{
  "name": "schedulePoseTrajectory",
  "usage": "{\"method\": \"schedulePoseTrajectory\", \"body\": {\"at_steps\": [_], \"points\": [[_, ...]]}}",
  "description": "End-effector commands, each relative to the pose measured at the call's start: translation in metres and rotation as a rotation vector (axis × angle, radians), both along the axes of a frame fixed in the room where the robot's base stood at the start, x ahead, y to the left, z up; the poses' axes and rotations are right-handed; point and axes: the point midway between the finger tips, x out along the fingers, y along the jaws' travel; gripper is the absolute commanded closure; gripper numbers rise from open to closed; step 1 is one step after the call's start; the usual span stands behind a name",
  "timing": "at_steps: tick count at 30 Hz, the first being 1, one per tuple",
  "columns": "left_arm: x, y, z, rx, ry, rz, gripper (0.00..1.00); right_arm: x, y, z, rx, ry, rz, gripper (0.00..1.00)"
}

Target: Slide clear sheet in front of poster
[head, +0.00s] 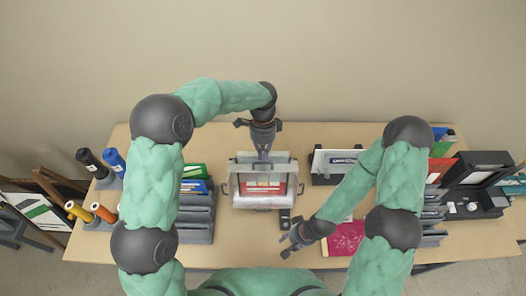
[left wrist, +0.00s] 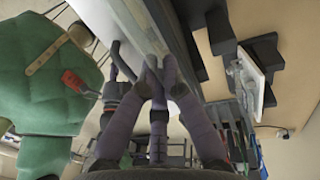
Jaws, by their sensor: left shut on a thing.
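A display stand (head: 232,187) in the middle of the table holds a poster (head: 264,184) with red and white print. My left gripper (head: 263,164) points down at the stand's upper part, over the poster. In the left wrist view its fingertips (left wrist: 157,68) are close together at the edge of a pale panel. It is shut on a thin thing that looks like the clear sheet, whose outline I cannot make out. How deep the sheet sits is hidden. My right gripper (head: 288,238) is low, right of the stand's front, with fingers apart and empty.
Grey trays (head: 198,215) with folders stand left of the stand. A holder (head: 328,167) with a white card is behind right. A magenta sheet (head: 343,238) lies at front right. A black machine (head: 475,185) is at far right, and colored rolls (head: 104,213) at far left.

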Motion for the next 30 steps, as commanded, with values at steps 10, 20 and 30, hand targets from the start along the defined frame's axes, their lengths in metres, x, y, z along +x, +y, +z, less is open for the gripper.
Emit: {"method": "schedulePoseTrajectory", "body": {"at_steps": [10, 20, 30], "points": [[0.0, 0.0, 0.001, 0.0, 0.0, 0.0, 0.65, 0.0, 0.0, 0.0, 0.0, 0.0, 0.0, 0.6], [0.001, 0.0, 0.004, 0.0, -0.001, 0.0, 0.65, 0.0, 0.0, 0.0, 0.0, 0.0, 0.0, 0.6], [0.011, -0.001, 0.06, -0.002, -0.005, 0.001, 0.65, 0.0, 0.0, 0.0, 0.0, 0.0, 0.0, 0.6]]}}
